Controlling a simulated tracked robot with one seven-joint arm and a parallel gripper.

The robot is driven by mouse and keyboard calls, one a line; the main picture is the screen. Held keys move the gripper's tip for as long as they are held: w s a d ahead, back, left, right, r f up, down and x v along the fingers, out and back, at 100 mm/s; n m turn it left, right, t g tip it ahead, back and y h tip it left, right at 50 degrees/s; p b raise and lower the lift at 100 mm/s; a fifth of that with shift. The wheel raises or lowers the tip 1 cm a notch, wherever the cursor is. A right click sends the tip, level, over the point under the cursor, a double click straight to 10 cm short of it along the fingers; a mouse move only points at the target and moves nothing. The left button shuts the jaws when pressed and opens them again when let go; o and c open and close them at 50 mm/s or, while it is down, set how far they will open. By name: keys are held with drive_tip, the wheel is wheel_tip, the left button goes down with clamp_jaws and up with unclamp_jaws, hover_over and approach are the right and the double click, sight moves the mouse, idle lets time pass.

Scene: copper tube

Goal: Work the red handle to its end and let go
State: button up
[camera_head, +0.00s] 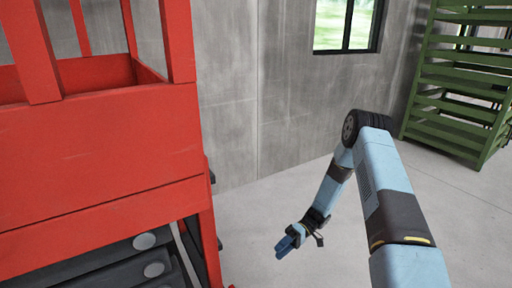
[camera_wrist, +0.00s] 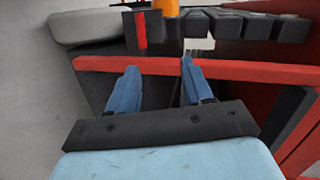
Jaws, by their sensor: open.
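My gripper (camera_head: 287,243) is in free air to the right of a large red machine (camera_head: 95,165) in the head view. In the wrist view its two blue fingers (camera_wrist: 158,72) stand apart with nothing between them. Beyond the fingertips a red bar (camera_wrist: 255,70) runs across the picture. Past it, a small upright red piece (camera_wrist: 141,30) shows against a dark block. I cannot tell whether either red part is the handle. No handle can be clearly made out in the head view.
Dark rollers or blocks (camera_wrist: 228,24) line the machine beyond the bar, with an orange cylinder (camera_wrist: 166,7) near them. A green rack (camera_head: 460,85) stands at the back right by the grey wall (camera_head: 285,90). The concrete floor (camera_head: 260,215) around my gripper is clear.

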drive_tip(key=s+d+r+m+t+h, duration=0.1)
drive_tip(key=d+r+t+h, duration=0.15)
drive_tip(key=r, duration=0.85)
drive_tip(key=s+d+r+m+t+h, duration=0.1)
drive_tip(key=d+r+h, duration=0.15)
drive_tip(key=r, duration=0.85)
drive_tip(key=s+d+r+m+t+h, duration=0.1)
drive_tip(key=s+d+r+t+h, duration=0.15)
drive_tip(key=r, duration=0.85)
drive_tip(key=s+d+r+m+t+h, duration=0.2)
drive_tip(key=s+d+r+m+t, duration=0.1)
drive_tip(key=s+r, duration=0.5)
drive_tip(key=s+d+r+m+t+h, duration=0.2)
drive_tip(key=s+r+t, duration=0.4)
drive_tip(key=s+r, duration=0.3)
drive_tip(key=shift+s+d+m+h, duration=0.4)
drive_tip(key=shift+s+d, duration=0.25)
drive_tip(key=shift+s, duration=0.4)
drive_tip(key=shift+c, duration=0.8)
drive_tip(key=shift+a, duration=0.15)
